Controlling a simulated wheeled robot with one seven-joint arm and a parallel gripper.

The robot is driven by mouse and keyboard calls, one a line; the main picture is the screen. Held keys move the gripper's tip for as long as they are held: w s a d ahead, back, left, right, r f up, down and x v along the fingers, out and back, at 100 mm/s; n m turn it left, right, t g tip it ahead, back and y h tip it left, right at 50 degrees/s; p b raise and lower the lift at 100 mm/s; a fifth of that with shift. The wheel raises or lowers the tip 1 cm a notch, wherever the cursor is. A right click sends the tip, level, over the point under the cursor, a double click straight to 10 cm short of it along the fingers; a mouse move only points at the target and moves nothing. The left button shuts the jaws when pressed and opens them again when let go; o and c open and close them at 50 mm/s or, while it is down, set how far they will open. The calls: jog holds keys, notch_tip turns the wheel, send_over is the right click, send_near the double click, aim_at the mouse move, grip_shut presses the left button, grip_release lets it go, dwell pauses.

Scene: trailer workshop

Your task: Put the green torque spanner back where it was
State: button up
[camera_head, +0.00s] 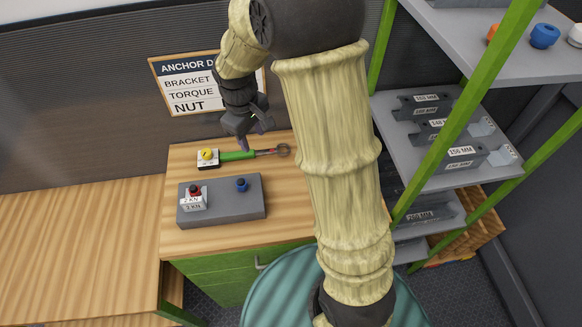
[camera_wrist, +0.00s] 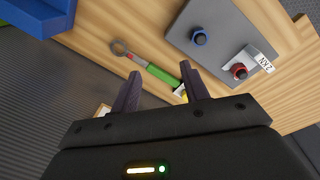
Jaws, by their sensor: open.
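The green torque spanner (camera_head: 237,155) lies on the wooden bench top, its green handle to the left and its grey ring head to the right. A small white block with a yellow knob (camera_head: 207,155) sits at the handle's left end. My gripper (camera_head: 244,141) is just above or behind the handle, pointing down. In the wrist view the spanner (camera_wrist: 160,74) runs between and beyond my open fingers (camera_wrist: 160,82), with its ring head at upper left. The fingers appear empty; I cannot tell whether they touch the handle. The yellow knob is partly hidden by the right finger.
A grey block (camera_head: 240,208) with a blue knob (camera_head: 241,185) and a red knob (camera_head: 194,190) labelled 2 KN stands in front. A sign (camera_head: 188,92) stands behind. Green-framed shelving (camera_head: 470,185) holds labelled brackets at right. The left bench (camera_head: 80,230) is clear.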

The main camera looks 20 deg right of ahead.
jog(key=s+d+m+t, duration=0.1)
jog(key=s+d+m, duration=0.1)
jog(key=s, duration=0.5)
jog(key=s+d+m+y, duration=0.1)
jog(key=s+d+m, duration=0.2)
jog(key=s+m, duration=0.2)
jog(key=shift+s+r+t, duration=0.4)
jog(key=shift+s+r, duration=0.05)
jog(key=shift+s, duration=0.45)
jog(key=shift+d, duration=0.1)
dwell(0.5)
jog(key=shift+c, duration=1)
